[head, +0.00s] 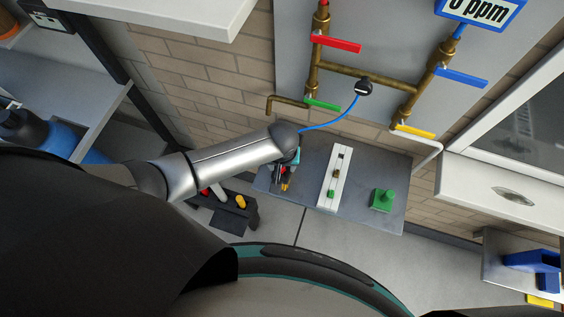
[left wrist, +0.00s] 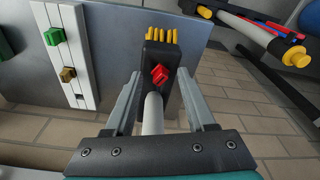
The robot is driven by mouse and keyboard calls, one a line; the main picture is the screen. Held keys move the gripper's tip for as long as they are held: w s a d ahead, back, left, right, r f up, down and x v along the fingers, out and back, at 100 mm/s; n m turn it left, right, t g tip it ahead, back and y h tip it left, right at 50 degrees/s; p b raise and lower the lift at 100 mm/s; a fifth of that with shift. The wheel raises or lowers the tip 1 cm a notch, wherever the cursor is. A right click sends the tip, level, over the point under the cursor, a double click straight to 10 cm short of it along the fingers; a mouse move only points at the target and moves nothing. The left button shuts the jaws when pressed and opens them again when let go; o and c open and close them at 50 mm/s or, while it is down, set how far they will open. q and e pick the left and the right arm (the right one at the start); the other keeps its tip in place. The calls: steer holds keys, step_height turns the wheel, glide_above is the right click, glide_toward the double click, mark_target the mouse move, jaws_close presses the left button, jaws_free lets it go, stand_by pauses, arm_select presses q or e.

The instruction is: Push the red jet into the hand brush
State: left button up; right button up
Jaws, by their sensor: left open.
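The hand brush (left wrist: 152,50) has a black head, yellow bristles and a pale handle. It lies between the fingers of my left gripper (left wrist: 160,84) in the left wrist view. The red jet (left wrist: 158,75) is a small red block on the face of the black brush head. It appears to stick out from that face; how deep it sits I cannot tell. My left gripper (head: 285,172) is open, over the left part of the grey board in the head view. Most of the brush is hidden there; its yellow bristles (head: 284,186) show. My right gripper is out of view.
The grey board (head: 398,218) carries a white slotted strip (head: 341,160) with small sliders and a green block (head: 382,199). A black rack (head: 232,222) with tubes stands to the left. Brass pipes (head: 370,80) with coloured valve handles and a blue hose (head: 335,120) are behind.

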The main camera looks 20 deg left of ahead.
arm_select(q)
step_height(320, 180, up, 15)
steer(key=s+p, duration=0.2)
steer(key=p, duration=0.1)
steer(key=shift+d, duration=0.2)
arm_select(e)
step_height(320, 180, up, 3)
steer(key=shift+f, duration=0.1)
arm_select(q)
steer(key=shift+s, duration=0.1)
steer(key=shift+c, duration=0.2)
